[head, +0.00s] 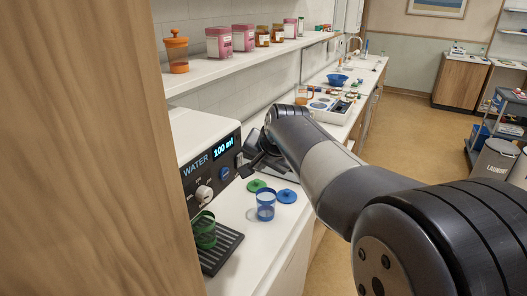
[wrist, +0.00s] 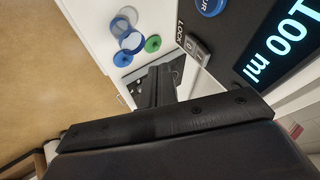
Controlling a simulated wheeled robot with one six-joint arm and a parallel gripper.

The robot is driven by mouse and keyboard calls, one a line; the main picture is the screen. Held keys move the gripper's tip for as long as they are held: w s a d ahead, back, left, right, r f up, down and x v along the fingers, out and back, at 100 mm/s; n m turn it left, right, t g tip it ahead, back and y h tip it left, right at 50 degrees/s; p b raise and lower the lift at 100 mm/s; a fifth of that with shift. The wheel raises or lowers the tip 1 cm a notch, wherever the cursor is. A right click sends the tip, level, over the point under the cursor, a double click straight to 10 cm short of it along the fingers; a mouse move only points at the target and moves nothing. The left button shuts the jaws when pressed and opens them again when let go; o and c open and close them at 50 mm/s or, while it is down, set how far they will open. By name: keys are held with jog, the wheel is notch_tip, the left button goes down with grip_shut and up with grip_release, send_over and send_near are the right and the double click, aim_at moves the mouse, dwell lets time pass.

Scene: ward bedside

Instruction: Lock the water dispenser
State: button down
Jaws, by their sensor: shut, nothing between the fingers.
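In the wrist view the display (wrist: 280,45), the blue button (wrist: 210,5) and a small grey switch (wrist: 197,47) beside the word LOCK show on the black panel. I cannot tell the switch's setting. My gripper (head: 250,168) is just right of the panel; in the wrist view its dark fingers (wrist: 158,72) are shut and empty, below the switch and apart from it.
A green cup (head: 204,232) stands on the drip tray (head: 222,250). A blue cup (head: 266,206), a green lid (head: 257,186) and a blue lid (head: 286,196) are on the counter. A shelf (head: 225,68) with jars runs above. A wooden panel (head: 90,150) blocks the left.

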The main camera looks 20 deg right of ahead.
aim_at(241, 154)
jog(key=shift+w+a+r+p, duration=0.25)
jog(key=shift+w+a+p, duration=0.05)
jog(key=shift+w+a, duration=0.4)
jog(key=shift+w+a+r+p, duration=0.2)
jog(key=shift+w+a+p, duration=0.1)
jog(key=shift+w+a, duration=0.35)
jog(key=shift+w+a+r, duration=0.15)
jog(key=shift+a, duration=0.1)
jog(key=shift+r+p, duration=0.8)
jog(key=shift+r, duration=0.05)
